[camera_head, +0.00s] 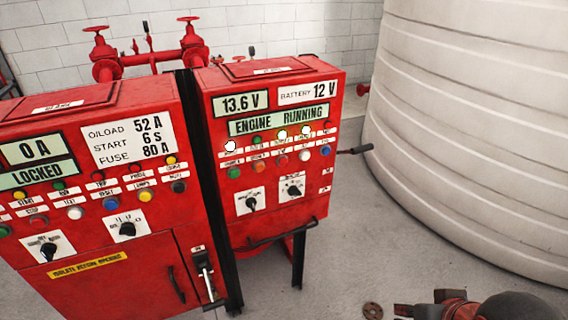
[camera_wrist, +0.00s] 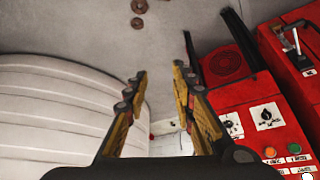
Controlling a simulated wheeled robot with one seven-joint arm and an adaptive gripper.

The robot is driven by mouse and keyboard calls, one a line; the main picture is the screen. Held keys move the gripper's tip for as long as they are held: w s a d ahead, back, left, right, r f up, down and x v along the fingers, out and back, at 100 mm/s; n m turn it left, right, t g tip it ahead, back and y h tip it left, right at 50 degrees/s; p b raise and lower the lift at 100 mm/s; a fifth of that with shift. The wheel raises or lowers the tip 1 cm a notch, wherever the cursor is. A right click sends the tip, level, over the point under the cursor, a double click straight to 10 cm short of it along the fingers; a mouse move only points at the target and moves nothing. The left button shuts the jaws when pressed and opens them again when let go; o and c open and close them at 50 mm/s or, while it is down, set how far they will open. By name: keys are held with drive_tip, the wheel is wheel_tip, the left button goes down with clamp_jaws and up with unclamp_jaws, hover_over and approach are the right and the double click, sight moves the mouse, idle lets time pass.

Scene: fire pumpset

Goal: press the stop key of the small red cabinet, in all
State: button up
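The small red cabinet (camera_head: 270,205) is the right one of two in the head view. Its displays read 13.6 V, 12 V and "ENGINE RUNNING". Below them is a row of lamps, some lit white, then a row of keys: green (camera_head: 234,172), orange (camera_head: 258,166), red (camera_head: 282,160), white and blue. Their labels are too small to read, so I cannot tell which is stop. The wrist view shows part of this cabinet (camera_wrist: 240,95) at right, turned over, with two knobs and some keys. My gripper (camera_wrist: 159,72) is open and empty, left of and apart from the cabinet.
A larger red cabinet (camera_head: 150,262) stands close at left, with a lever (camera_head: 204,268) on its front. A handle (camera_head: 355,150) sticks out at the small cabinet's right. A big white ribbed tank (camera_head: 480,130) fills the right side. Floor between tank and cabinet is mostly clear.

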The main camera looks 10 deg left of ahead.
drive_tip(key=shift+c, duration=1.2)
drive_tip(key=c, duration=0.4)
